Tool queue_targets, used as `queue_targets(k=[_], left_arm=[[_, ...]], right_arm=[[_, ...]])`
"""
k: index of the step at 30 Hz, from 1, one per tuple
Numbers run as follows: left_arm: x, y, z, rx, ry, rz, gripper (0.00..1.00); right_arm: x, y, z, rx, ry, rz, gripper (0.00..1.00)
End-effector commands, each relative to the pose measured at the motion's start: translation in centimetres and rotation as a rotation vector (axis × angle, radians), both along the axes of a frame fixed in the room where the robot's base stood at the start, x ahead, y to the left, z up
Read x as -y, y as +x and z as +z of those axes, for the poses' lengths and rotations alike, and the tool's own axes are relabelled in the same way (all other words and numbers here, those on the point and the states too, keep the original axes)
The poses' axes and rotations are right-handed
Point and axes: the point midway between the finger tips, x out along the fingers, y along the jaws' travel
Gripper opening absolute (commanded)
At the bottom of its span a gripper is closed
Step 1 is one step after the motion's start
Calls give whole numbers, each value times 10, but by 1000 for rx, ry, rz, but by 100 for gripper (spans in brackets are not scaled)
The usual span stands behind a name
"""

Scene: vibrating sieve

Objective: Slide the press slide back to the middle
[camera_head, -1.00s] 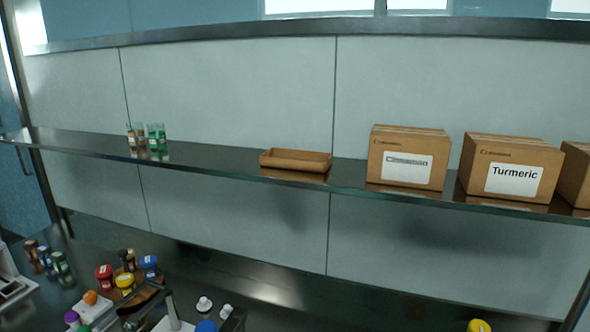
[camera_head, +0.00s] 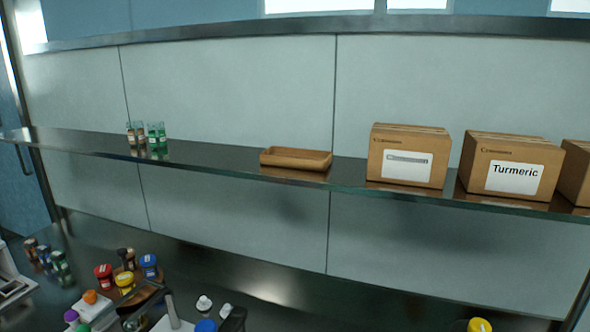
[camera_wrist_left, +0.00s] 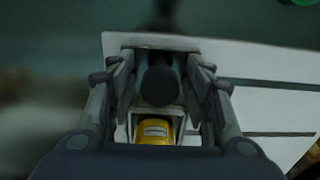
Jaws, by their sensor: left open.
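My left gripper (camera_wrist_left: 160,68) shows in the left wrist view with its fingers apart. A dark round-ended part (camera_wrist_left: 158,86), which may be the press slide or its knob, sits between the fingers. I cannot tell whether they touch it. Behind it is a white slotted panel (camera_wrist_left: 265,62). A yellow piece with a pale label (camera_wrist_left: 155,131) lies below the dark part, in a white-edged recess. In the head view, a grey upright on a white base (camera_head: 170,308) at the bottom edge may be part of the press; most is cut off. My right gripper is out of view.
Several small jars (camera_head: 124,281) crowd the lower left of the counter. A long shelf (camera_head: 215,157) above bears green vials (camera_head: 157,136), a wooden tray (camera_head: 296,151) and cardboard boxes (camera_head: 512,146). The counter's right-hand part looks mostly clear, with a yellow-capped item (camera_head: 479,325) at the bottom.

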Motion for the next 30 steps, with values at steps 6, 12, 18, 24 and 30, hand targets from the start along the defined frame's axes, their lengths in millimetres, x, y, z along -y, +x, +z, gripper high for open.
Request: queue_targets(k=[6, 12, 18, 24, 30], left_arm=[[-1, 0, 0, 0, 0, 1, 47], [-12, 4, 0, -1, 1, 2, 47], [-24, 8, 0, 0, 1, 3, 47], [-35, 12, 0, 1, 2, 3, 47], [-47, 16, 0, 1, 2, 3, 47]], right_arm=[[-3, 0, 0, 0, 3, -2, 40], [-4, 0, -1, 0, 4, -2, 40], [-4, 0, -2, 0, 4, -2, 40], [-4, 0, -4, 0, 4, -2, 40], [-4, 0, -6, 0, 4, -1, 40]])
